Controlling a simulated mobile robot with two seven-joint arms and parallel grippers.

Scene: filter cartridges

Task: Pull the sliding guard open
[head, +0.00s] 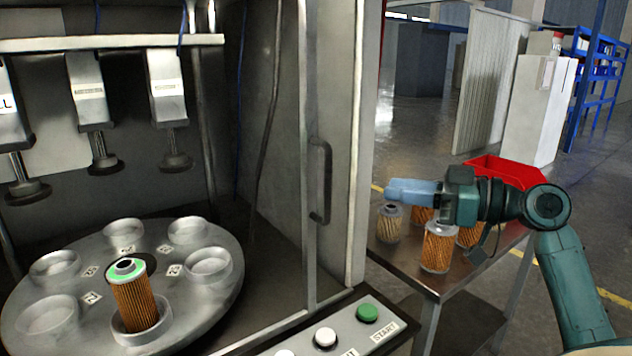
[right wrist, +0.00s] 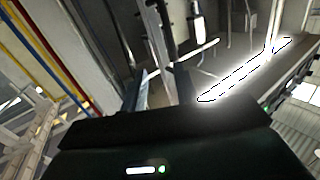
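The sliding guard's metal upright (head: 308,130) stands at the machine's front, right of the turntable. Its dark vertical bar handle (head: 326,182) is bare, with nothing gripping it. I cannot tell how far open the guard is. My right gripper (head: 392,191) reaches in from the right, its blue fingers pointing left toward the handle and well apart from it. In the right wrist view, the two fingers (right wrist: 163,88) are spread with nothing between them. My left gripper is not in view.
A round turntable (head: 215,298) holds one orange filter cartridge (head: 135,300) in its front cup. A button panel (head: 340,330) sits below the guard. A side table (head: 425,278) under my right arm carries several cartridges (head: 439,247) and a red bin (head: 505,170).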

